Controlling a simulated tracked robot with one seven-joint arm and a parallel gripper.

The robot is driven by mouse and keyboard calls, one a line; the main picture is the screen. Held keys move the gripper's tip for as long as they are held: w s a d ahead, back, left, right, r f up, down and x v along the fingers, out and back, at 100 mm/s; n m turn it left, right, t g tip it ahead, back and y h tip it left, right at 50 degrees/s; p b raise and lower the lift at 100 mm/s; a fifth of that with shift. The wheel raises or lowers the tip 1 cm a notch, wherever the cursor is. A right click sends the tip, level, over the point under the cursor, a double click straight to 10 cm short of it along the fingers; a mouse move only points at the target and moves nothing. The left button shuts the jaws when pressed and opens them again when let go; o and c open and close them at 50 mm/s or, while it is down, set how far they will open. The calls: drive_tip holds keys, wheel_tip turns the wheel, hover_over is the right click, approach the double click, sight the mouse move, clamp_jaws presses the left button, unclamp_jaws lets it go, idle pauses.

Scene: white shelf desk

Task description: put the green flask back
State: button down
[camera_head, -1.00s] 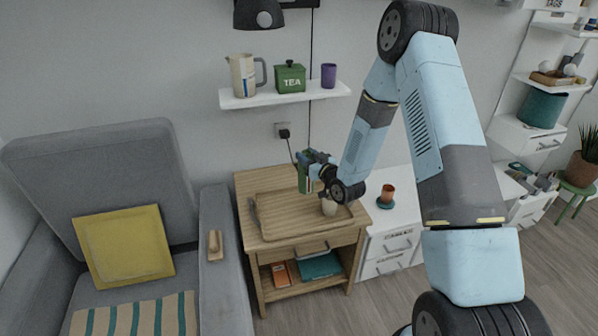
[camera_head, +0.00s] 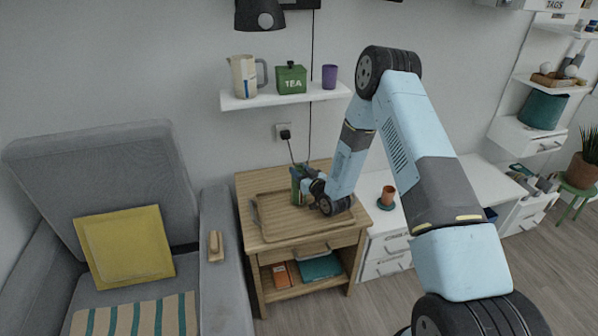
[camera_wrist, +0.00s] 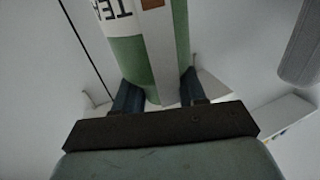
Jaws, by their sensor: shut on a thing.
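The green flask (camera_head: 296,186) is upright over the back part of the wooden tray (camera_head: 262,222) on the small wooden side table. In the wrist view the flask (camera_wrist: 130,60) fills the top middle, with a white label and upside-down dark lettering. My gripper (camera_head: 302,188) is shut on the flask from the right, and its two dark fingers (camera_wrist: 158,95) sit on either side of it. I cannot tell whether the flask's base touches the tray.
A terracotta cup (camera_head: 388,194) stands right of the table. The grey armchair (camera_head: 215,250) borders the left. The tray's front left is clear.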

drive_tip(key=c, duration=0.6)
unclamp_jaws()
drive_tip(key=shift+c, duration=0.2)
drive_tip(key=shift+r, duration=0.1)
drive_tip(key=v, duration=1.2)
